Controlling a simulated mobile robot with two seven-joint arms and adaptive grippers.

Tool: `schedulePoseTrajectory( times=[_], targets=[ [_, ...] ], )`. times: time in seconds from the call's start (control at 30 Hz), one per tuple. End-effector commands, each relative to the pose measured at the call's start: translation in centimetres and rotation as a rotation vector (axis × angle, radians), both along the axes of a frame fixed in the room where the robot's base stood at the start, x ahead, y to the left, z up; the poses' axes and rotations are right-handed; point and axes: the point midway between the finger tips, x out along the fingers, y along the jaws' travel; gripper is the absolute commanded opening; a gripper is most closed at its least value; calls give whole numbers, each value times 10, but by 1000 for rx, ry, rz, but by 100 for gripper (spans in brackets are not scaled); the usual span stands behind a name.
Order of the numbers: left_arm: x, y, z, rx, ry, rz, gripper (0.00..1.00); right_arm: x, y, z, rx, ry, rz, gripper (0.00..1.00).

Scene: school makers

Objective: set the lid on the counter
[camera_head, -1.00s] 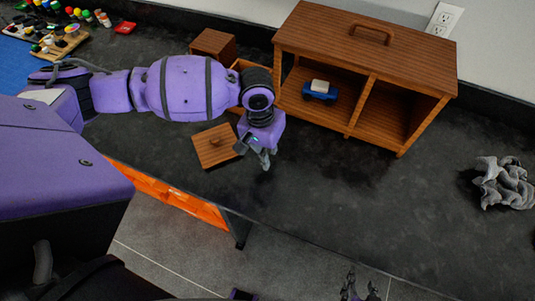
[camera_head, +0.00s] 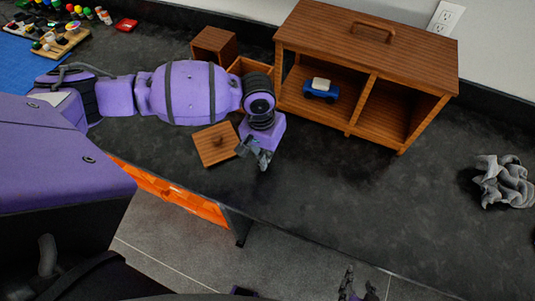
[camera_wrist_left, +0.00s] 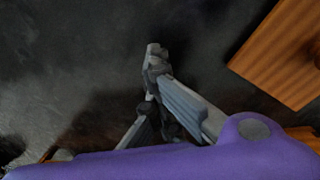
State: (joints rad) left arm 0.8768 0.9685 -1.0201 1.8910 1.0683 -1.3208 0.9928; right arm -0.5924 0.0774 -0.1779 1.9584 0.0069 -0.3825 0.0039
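The lid (camera_head: 207,153) is a square brown wooden plate with a round knob. It lies on the dark counter (camera_head: 320,200) near its front edge, knob up. It also shows at the right edge of the left wrist view (camera_wrist_left: 277,60). My left gripper (camera_head: 264,164) is just right of the lid, apart from it and low over the counter. Its fingertips (camera_wrist_left: 155,50) come together in the left wrist view with nothing between them. My right gripper (camera_head: 357,286) is at the bottom edge of the head view, fingers apart and empty, partly cut off.
A small open wooden box (camera_head: 240,68) is partly hidden behind my left arm, beside a brown block-like box (camera_head: 209,43). A wooden cabinet (camera_head: 360,45) holds a blue toy car (camera_head: 321,92). The counter's middle is clear.

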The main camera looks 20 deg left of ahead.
Motion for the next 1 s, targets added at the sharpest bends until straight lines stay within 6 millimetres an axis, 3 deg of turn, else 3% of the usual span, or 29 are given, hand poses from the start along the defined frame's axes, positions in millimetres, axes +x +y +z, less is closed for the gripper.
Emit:
schedulePoseTrajectory(
  times=[0.07,0.63,1.0],
  targets=[
    [0,0,0,0,0,0,6,0,0,0,0,0,0,40],
    [0,0,0,0,0,0,80,0,-6,2,-14,-2,11,40],
    [1,0,3,0,-1,-1,80,-1,-5,1,-11,0,8,40]
  ],
)
